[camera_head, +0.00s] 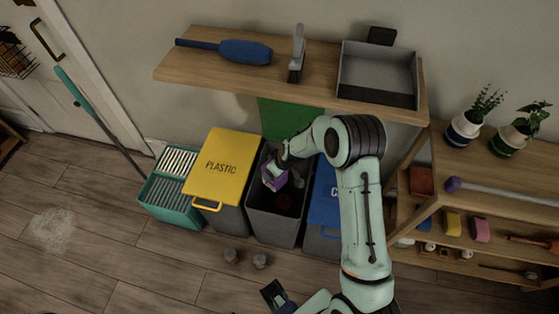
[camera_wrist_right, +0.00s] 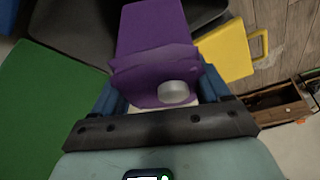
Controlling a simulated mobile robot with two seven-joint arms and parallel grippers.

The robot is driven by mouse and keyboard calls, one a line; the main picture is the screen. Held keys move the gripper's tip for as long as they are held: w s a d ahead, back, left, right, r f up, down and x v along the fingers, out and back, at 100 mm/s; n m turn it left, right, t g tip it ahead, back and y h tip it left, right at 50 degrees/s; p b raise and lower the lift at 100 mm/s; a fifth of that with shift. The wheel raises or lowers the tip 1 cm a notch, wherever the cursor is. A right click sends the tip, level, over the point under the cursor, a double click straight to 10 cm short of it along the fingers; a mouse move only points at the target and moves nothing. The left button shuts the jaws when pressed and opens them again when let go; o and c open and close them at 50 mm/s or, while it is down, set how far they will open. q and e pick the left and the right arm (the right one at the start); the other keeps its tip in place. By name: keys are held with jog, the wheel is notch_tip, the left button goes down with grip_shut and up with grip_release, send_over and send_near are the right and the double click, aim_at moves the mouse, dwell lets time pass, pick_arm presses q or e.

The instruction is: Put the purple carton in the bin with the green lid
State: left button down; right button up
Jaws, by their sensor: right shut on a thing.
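The purple carton (camera_head: 274,181) is in my right gripper (camera_head: 281,168), over the open mouth of the dark grey bin (camera_head: 276,228). In the right wrist view the carton (camera_wrist_right: 153,50), with a pale round cap, sits between the blue fingers of my right gripper (camera_wrist_right: 162,92), which is shut on it. The bin's green lid (camera_head: 285,117) stands raised behind it and fills the left of the wrist view (camera_wrist_right: 45,115). A dark gripper, which seems to be my left gripper (camera_head: 276,296), shows partly at the bottom edge; its jaw state is unclear.
The yellow-lidded plastic bin (camera_head: 217,165) stands left of the open bin, and a blue-lidded bin (camera_head: 323,208) right of it, partly behind my arm. A wooden shelf (camera_head: 320,95) hangs above. Two small round objects (camera_head: 245,259) lie on the floor in front.

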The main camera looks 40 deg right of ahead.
aim_at(279, 183)
jog(key=shift+s+d+r, duration=0.2)
jog(key=shift+d, duration=0.35)
jog(key=shift+s+f+b, duration=0.1)
jog(key=shift+f+b, duration=0.2)
jog(key=shift+f, duration=0.5)
notch_tip(279, 183, down, 8)
jog(key=b, duration=0.5)
jog(key=shift+b, duration=0.4)
jog(key=shift+f+b, duration=0.65)
jog(key=shift+f, duration=0.1)
pick_arm(q)
jog(key=shift+t, duration=0.3)
jog(key=f, duration=0.3)
jog(key=w+f, duration=0.1)
jog(key=f, duration=0.1)
jog(key=shift+d+f, duration=0.1)
jog(key=shift+f, duration=0.3)
pick_arm(e)
jog(key=o, duration=1)
jog(key=shift+r, duration=0.1)
pick_arm(q)
jog(key=shift+s+r+p, duration=0.35)
jog(key=shift+r+p, duration=0.45)
jog(key=shift+p, duration=0.2)
pick_arm(e)
jog(key=v, duration=1.3)
jog(key=shift+r, duration=0.2)
